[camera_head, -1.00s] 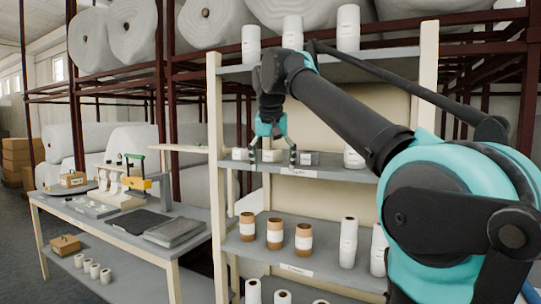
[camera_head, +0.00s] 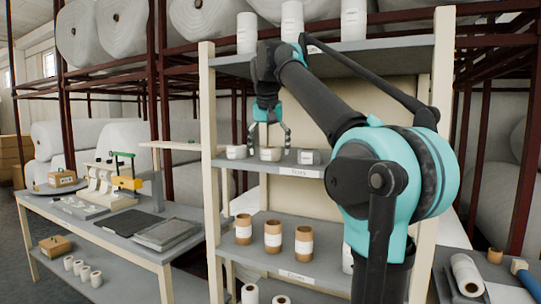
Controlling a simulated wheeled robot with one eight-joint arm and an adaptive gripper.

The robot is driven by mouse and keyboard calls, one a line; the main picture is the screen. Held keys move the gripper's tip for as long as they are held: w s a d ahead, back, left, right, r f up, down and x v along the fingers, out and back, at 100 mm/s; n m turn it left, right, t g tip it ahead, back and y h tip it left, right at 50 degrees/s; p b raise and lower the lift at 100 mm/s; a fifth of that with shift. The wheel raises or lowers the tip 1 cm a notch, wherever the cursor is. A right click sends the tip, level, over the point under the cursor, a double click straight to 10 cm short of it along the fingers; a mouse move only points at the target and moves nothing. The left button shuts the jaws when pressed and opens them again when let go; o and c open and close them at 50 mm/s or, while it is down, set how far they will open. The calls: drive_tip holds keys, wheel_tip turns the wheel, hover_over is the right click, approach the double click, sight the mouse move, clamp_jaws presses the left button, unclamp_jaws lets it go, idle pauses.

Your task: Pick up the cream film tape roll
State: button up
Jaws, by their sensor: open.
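Several short tape rolls stand in a row on the upper-middle shelf (camera_head: 345,171). They are an off-white roll (camera_head: 236,152) at left, a pale roll (camera_head: 270,154) in the middle and a grey roll (camera_head: 308,157) at right. At this size I cannot tell for sure which of the two pale ones is the cream film tape roll. My gripper (camera_head: 269,148) points down over the middle roll. Its fingers are spread, one to each side, with their tips at about the height of the roll's top. Nothing is held between them.
The shelf above, with tall white rolls (camera_head: 292,22), is close over my arm. Brown rolls (camera_head: 273,237) stand on the shelf below. A cream upright post (camera_head: 209,150) is left of the rolls. A workbench (camera_head: 120,235) with tools is at left, another table (camera_head: 505,285) at lower right.

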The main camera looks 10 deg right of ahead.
sight(270, 149)
drive_tip(key=w, duration=0.2)
drive_tip(key=w+d, duration=0.1)
drive_tip(key=w, duration=0.1)
drive_tip(key=shift+w+d, duration=0.1)
drive_tip(key=shift+w, duration=0.25)
drive_tip(key=shift+w+f, duration=0.15)
drive_tip(key=shift+f, duration=0.45)
drive_tip(key=shift+c, duration=0.6)
drive_tip(key=c, duration=1.1)
drive_tip(key=shift+r, duration=0.1)
drive_tip(key=shift+c, duration=0.2)
